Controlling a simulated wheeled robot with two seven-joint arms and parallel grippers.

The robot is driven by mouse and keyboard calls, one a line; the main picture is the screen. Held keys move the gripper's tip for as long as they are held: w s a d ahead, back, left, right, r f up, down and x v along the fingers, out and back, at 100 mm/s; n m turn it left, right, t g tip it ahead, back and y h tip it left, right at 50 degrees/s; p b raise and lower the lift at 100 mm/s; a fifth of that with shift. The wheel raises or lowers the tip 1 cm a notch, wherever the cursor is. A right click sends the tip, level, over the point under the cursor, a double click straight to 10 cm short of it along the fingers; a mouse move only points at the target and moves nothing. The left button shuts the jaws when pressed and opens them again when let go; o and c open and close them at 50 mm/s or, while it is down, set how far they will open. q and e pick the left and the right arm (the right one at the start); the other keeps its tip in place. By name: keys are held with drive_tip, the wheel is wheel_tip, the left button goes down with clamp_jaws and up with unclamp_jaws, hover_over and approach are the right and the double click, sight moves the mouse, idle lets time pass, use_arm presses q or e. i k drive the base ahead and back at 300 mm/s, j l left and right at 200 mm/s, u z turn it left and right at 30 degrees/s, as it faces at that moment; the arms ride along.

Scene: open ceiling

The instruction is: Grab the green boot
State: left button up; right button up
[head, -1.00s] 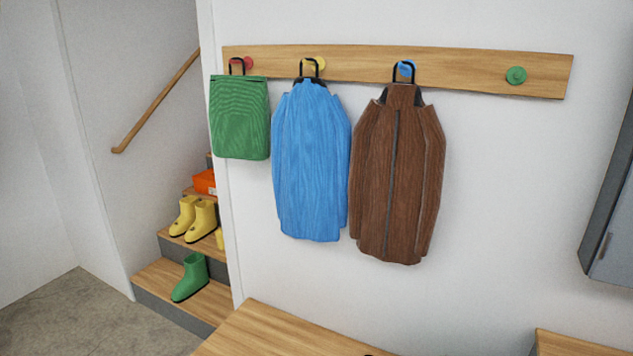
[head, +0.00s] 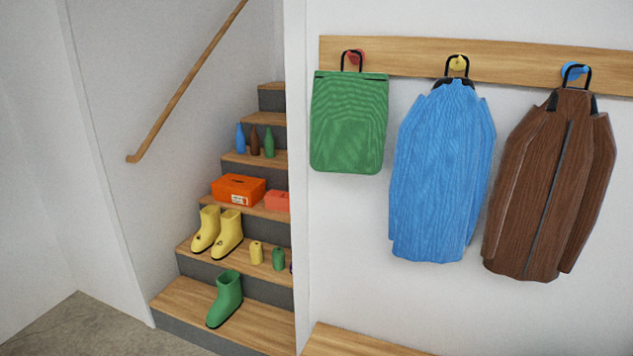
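One green boot (head: 226,299) stands upright on the lowest wooden stair step (head: 262,325), left of the wall edge. A pair of yellow boots (head: 218,231) stands on the step above it. Neither of my grippers is in the head view.
A wall end (head: 296,200) borders the stairs on the right. A handrail (head: 188,82) runs along the left wall. A wooden bench top (head: 352,342) is at the bottom. Bare floor (head: 80,328) lies left.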

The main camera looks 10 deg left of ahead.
sight(229, 299)
drive_tip(key=i+j, duration=0.15)
drive_tip(key=j, duration=0.35)
drive_tip(key=i+j+z, duration=0.1)
drive_tip(key=j, duration=0.4)
drive_tip(key=i+j, duration=0.15)
drive_tip(key=j, duration=0.35)
drive_tip(key=i+j+z, duration=0.1)
drive_tip(key=j, duration=0.4)
drive_tip(key=i+j, duration=0.6)
drive_tip(key=i+j+z, duration=0.15)
drive_tip(key=i+j, duration=0.45)
drive_tip(key=j, duration=0.1)
